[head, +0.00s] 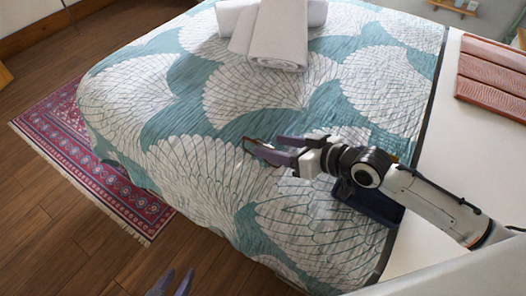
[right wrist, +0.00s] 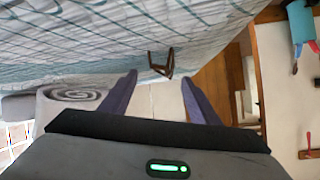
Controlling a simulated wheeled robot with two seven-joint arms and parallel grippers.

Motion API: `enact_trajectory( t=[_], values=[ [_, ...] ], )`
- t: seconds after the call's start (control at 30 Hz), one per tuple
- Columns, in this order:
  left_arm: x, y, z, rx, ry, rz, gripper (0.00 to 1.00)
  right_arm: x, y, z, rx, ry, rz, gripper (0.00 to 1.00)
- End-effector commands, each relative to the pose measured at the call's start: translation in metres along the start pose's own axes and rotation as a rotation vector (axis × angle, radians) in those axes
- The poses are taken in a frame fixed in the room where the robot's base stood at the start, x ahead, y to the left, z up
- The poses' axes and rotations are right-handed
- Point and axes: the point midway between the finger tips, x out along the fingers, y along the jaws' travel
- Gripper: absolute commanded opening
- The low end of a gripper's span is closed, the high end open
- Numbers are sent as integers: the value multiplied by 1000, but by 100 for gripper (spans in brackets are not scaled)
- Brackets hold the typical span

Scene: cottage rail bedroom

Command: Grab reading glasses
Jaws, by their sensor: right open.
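The reading glasses (right wrist: 161,67) show in the right wrist view as a thin dark brown frame on the bed's patterned cover, just beyond and between my right fingertips. In the head view only a thin dark part of the glasses (head: 246,146) shows at the tips of my right gripper (head: 270,149); the rest is hard to make out. My right gripper is open, with its fingers (right wrist: 158,82) apart and nothing held between them. My left gripper (head: 178,275) is at the bottom edge of the head view, fingers apart and empty, away from the bed.
The bed (head: 190,105) has a teal and white shell-pattern cover. Folded white towels (head: 276,38) lie at its far side. A dark blue object (head: 370,205) sits under my right forearm. A patterned rug (head: 75,155) lies on the wooden floor at left.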

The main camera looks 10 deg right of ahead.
Motion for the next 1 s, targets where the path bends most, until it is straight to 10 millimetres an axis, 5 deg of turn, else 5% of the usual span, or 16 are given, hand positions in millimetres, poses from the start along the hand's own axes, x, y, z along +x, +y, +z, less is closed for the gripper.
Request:
enact_trajectory(
  t=[0.37, 0.63, 1.0],
  values=[
    [3, -2, -7, 4, 16, -1, 31, 14, 0, 1, -2, -2, 1, 56],
    [3, -2, -7, 4, 14, -2, 31, 14, 0, 1, -1, -2, 1, 12],
    [0, -1, 0, 1, 2, -1, 31, 14, 1, 1, -2, -5, 2, 9]
  ],
)
